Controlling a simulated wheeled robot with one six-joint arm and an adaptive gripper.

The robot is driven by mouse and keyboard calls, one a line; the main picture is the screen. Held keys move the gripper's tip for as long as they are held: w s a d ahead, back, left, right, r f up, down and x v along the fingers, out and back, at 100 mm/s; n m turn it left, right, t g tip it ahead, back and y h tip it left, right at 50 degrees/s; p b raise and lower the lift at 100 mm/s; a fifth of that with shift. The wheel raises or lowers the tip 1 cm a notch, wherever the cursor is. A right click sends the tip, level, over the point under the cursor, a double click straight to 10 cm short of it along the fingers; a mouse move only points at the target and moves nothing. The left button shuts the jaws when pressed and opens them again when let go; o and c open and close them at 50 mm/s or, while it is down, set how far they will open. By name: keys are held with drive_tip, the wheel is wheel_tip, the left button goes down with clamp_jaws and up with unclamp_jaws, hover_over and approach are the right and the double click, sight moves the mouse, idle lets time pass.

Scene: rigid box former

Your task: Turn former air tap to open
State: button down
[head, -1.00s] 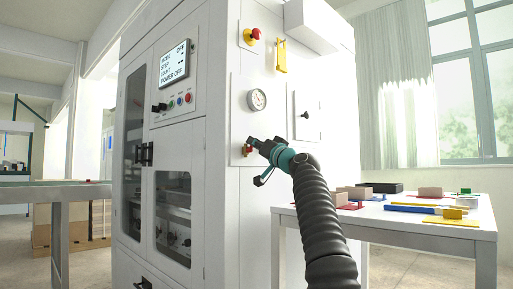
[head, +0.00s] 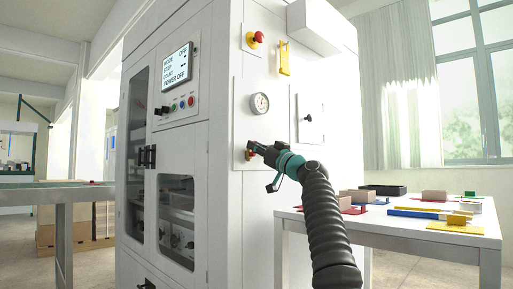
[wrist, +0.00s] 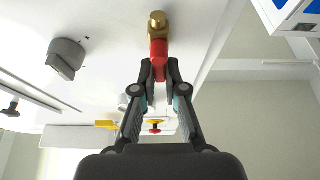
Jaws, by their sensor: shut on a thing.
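The air tap has a brass body (wrist: 157,22) and a red lever (wrist: 159,52), seen at the top middle of the wrist view. It sits on the white side wall of the former, below a round gauge. My gripper (wrist: 160,78) is shut on the red lever, with a dark fingertip on each side of it.
The gauge (head: 260,104), a red stop button (head: 256,39), a yellow bracket (head: 284,58) and a small panel with a black knob (head: 308,117) are on the same wall. A white table (head: 370,232) with trays and coloured parts stands at the right.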

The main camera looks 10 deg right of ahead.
drive_tip(key=shift+f, duration=0.1)
drive_tip(key=c, duration=1.2)
unclamp_jaws()
drive_tip(key=shift+w+a, duration=0.1)
drive_tip(key=shift+m, duration=0.5)
